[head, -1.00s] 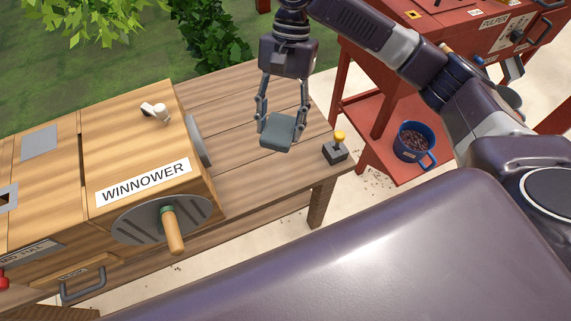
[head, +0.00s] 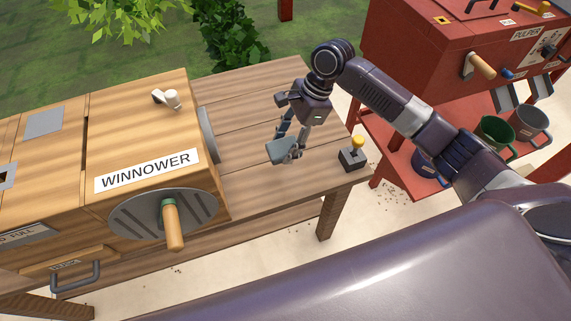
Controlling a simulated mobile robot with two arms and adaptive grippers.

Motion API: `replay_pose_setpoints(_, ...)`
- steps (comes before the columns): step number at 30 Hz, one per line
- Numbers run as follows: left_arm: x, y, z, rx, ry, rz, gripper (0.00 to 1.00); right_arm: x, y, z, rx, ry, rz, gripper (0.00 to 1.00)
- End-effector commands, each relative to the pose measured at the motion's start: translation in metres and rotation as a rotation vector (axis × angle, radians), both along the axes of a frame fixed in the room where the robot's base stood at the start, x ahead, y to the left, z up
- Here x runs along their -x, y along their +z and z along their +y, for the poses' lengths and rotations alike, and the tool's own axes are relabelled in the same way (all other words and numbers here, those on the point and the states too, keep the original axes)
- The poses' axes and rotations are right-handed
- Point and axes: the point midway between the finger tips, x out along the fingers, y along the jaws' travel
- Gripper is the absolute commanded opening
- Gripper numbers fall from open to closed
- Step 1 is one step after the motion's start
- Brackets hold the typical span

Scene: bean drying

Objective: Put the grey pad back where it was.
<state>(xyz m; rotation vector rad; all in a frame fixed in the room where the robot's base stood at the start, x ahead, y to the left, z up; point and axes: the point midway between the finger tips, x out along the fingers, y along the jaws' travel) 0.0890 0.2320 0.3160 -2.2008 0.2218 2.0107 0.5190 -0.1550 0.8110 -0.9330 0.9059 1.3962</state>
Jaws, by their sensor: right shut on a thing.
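The grey pad (head: 279,151) is a small flat block between the fingers of my right gripper (head: 288,152). The gripper is shut on it, and its fingers hide part of the pad's right side. The pad is over the wooden table (head: 255,92), to the left of the small joystick box with a yellow knob (head: 352,158). I cannot tell whether the pad touches the table top. My left gripper is not in view.
The wooden winnower (head: 140,130) with its crank handle (head: 172,225) stands left of the pad. The red pulper (head: 440,50) is at the right, with a green cup (head: 495,137) and a grey cup (head: 530,122) on its shelf. The table's far part is clear.

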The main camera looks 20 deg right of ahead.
Motion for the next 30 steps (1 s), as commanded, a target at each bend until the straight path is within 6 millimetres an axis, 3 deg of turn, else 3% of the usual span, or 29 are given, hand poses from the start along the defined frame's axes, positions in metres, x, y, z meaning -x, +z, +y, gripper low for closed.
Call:
replay_pose_setpoints(4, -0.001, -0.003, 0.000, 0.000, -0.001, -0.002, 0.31, 0.001, -0.034, 0.001, 0.000, 0.001, 0.002, 0.27)
replay_pose_setpoints(13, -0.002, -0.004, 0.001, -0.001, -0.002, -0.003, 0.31, 0.000, -0.060, 0.001, -0.001, 0.001, 0.001, 0.27)
replay_pose_setpoints(19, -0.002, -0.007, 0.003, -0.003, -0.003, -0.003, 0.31, 0.000, -0.089, 0.000, 0.000, 0.001, 0.002, 0.27)
replay_pose_setpoints(30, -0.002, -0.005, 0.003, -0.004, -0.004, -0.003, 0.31, 0.000, -0.095, 0.001, -0.001, 0.003, -0.001, 0.27)
